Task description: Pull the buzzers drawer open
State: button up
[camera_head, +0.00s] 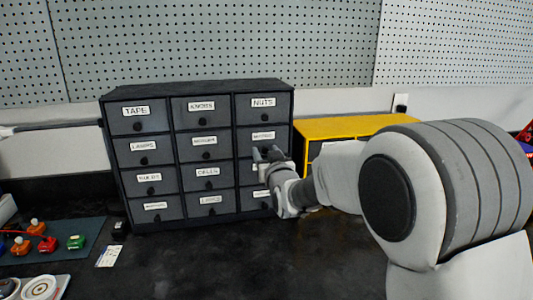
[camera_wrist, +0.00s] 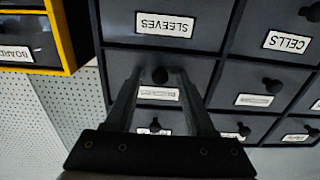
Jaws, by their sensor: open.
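A dark grey drawer cabinet (camera_head: 190,87) stands on the bench with three columns of labelled drawers, all apparently shut. My gripper (camera_head: 267,153) is at its right column, by the second drawer from the top. That drawer's label (camera_head: 263,135) is too blurred to read for sure. In the wrist view, which is upside down, my gripper (camera_wrist: 160,82) is open, with one finger on each side of that drawer's round black knob (camera_wrist: 160,75). I cannot tell whether the fingers touch it. The SLEEVES drawer (camera_wrist: 203,32) is directly below it on the cabinet.
A yellow-framed cabinet (camera_head: 345,126) stands close to the right, behind my arm. A mat (camera_head: 85,232) with several small coloured parts lies at the left front, with a paper tag (camera_head: 109,256) near it. The dark bench (camera_head: 230,265) before the cabinet is clear.

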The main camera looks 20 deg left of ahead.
grip_shut()
dwell(1.4)
